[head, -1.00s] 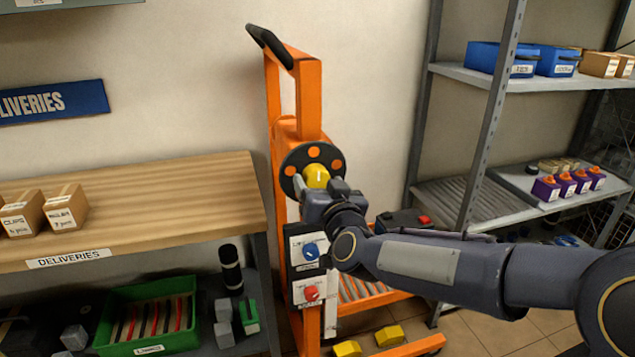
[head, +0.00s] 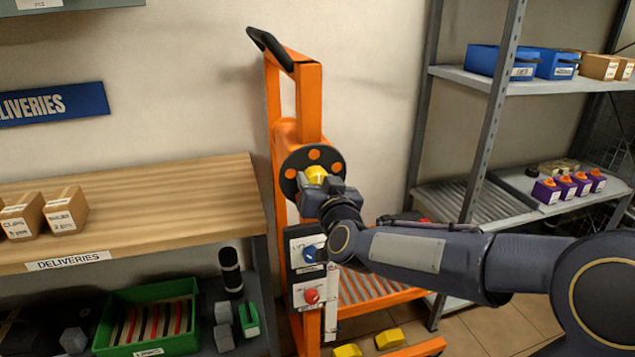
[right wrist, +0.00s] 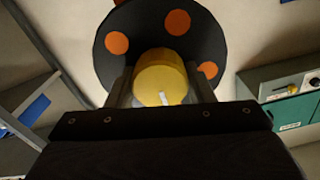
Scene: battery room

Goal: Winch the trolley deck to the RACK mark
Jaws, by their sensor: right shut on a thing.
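The orange trolley (head: 309,100) stands against the wall between the bench and the grey rack. Its winch has a black disc with orange dots (head: 299,160) and a yellow knob (head: 315,173) at the centre. My right gripper (head: 318,186) is shut on the yellow knob. In the right wrist view the knob (right wrist: 160,77), with a short white mark, sits between the fingers. The roller deck (head: 375,288) is low on the trolley, partly behind my right arm. I cannot make out a RACK mark. My left gripper is not in view.
A panel with a blue knob (head: 309,254) and a red knob (head: 312,296) is below the winch. The grey rack (head: 480,150) stands right, holding blue bins (head: 497,60) and purple items. The deliveries bench (head: 150,205) is left. Yellow blocks (head: 389,338) lie low at the trolley's foot.

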